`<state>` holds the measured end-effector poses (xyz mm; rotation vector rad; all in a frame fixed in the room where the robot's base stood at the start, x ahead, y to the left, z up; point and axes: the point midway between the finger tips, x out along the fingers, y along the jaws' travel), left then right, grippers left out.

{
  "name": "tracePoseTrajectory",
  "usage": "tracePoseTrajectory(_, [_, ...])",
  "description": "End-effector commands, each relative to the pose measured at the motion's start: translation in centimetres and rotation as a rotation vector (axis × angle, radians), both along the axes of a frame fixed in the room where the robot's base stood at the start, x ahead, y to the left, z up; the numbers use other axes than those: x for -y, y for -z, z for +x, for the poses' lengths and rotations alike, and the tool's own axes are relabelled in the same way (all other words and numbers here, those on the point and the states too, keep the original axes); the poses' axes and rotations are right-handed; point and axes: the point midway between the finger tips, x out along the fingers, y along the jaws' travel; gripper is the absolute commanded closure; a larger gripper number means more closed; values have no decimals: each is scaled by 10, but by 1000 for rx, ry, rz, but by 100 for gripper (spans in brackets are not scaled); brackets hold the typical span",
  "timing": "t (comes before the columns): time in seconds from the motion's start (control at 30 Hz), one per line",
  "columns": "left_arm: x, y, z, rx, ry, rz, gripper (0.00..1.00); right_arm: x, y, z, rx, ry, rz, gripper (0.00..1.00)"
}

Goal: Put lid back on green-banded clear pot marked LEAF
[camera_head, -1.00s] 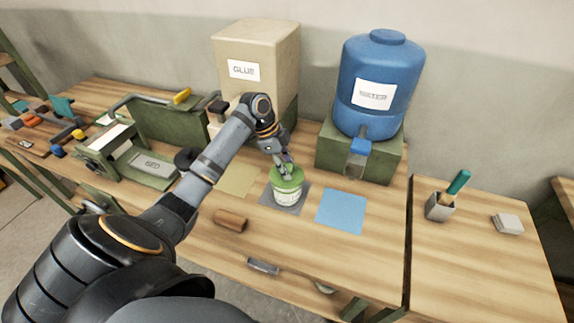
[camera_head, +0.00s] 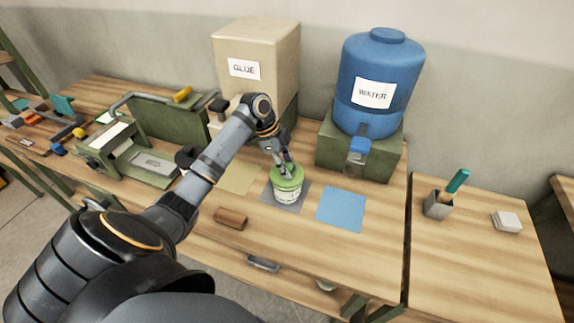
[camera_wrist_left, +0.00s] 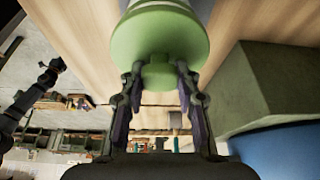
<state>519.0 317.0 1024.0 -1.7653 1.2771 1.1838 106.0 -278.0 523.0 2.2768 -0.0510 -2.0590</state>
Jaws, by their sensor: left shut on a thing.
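The pot (camera_head: 287,194) has clear-looking pale walls with a label and stands upright on a dark grey mat (camera_head: 298,203). The lettering on its label is too small to read. A green lid (camera_head: 289,176) sits at the top of the pot, seemingly on its rim. My left gripper (camera_head: 284,168) is above it, shut on the lid's knob. In the left wrist view, my left gripper's fingers (camera_wrist_left: 158,75) pinch the green knob under the round lid (camera_wrist_left: 160,38). My right gripper is not in view.
A blue mat (camera_head: 341,208) lies right of the pot and a tan mat (camera_head: 238,179) left. A brown block (camera_head: 230,218) lies front left. The GLUE box (camera_head: 255,90) and blue WATER tank (camera_head: 380,75) stand behind. A brush cup (camera_head: 439,205) stands farther right.

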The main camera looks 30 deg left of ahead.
Motion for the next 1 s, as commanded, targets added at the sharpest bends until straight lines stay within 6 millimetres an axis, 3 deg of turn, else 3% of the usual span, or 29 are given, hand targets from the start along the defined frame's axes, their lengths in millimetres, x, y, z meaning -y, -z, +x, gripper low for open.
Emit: tracePoseTrajectory(1.0, [0, 0, 0, -1, 1, 0, 90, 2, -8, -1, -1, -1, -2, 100])
